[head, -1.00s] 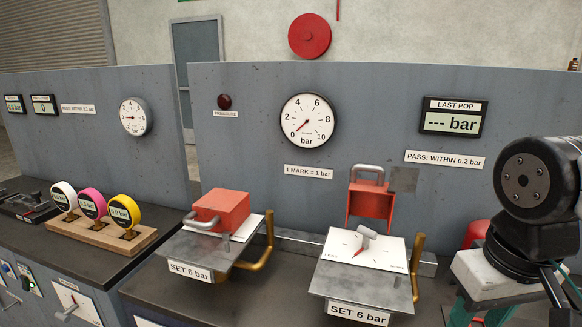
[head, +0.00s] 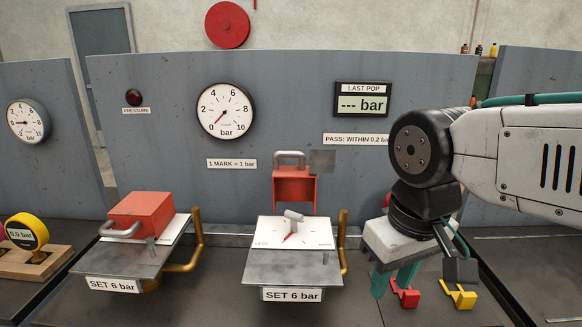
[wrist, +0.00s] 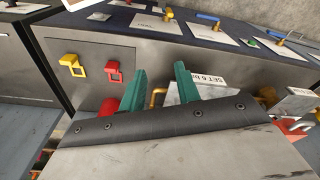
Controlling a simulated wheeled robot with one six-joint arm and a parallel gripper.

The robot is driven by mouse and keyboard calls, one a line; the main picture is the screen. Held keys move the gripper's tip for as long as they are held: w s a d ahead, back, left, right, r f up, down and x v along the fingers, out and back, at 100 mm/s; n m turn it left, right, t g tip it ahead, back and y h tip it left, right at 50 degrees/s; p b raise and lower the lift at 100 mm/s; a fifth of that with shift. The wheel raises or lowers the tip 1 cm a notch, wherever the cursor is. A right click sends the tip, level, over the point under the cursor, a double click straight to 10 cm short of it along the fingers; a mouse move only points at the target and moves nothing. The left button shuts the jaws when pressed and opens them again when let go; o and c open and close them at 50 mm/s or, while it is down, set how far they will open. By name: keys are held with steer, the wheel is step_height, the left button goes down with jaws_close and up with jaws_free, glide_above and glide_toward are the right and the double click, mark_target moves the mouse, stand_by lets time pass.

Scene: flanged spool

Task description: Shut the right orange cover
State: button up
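The right orange cover (head: 294,187) stands raised at the back of the right fixture, with its grey handle (head: 289,158) on top. Its open inside faces me. My gripper (head: 391,282) is to the right of this fixture, pointing down, apart from the cover. Its two teal fingers are spread and empty in the wrist view (wrist: 159,75). The cover is not clearly identifiable in the wrist view.
The left orange cover (head: 142,214) sits down over the left fixture. A brass pipe (head: 343,243) rises at the right fixture's right side, between it and my gripper. Red (head: 405,293) and yellow (head: 459,294) hooked parts are near my gripper. A grey panel (head: 290,110) stands behind.

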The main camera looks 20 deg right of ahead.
steer(key=shift+f, duration=0.15)
steer(key=c, duration=0.5)
steer(key=w+r, duration=0.3)
steer(key=w, duration=0.8)
steer(key=w+r+m+t+h, duration=0.1)
steer(key=w+r, duration=0.3)
steer(key=w, duration=0.7)
steer(key=w+r+m+t, duration=0.1)
steer(key=w+r, duration=0.2)
steer(key=w, duration=0.8)
steer(key=shift+d+r+h, duration=0.1)
steer(key=shift+r+h, duration=0.3)
jaws_close()
step_height(320, 180, up, 5)
steer(key=m+t, duration=0.2)
steer(key=m, duration=0.1)
glide_above(295, 167)
steer(key=shift+h, duration=0.3)
steer(key=x, duration=0.7)
steer(key=shift+s+f, duration=0.1)
steer(key=shift+f, duration=0.3)
steer(key=shift+s+a+f+n, duration=0.15)
steer(key=shift+s+a+f, duration=0.15)
steer(key=shift+s, duration=0.3)
steer(key=shift+s+a+f+n, duration=0.2)
steer(key=shift+s+a, duration=0.1)
steer(key=shift+s, duration=0.3)
steer(key=shift+s+a+f, duration=0.15)
steer(key=shift+s, duration=0.25)
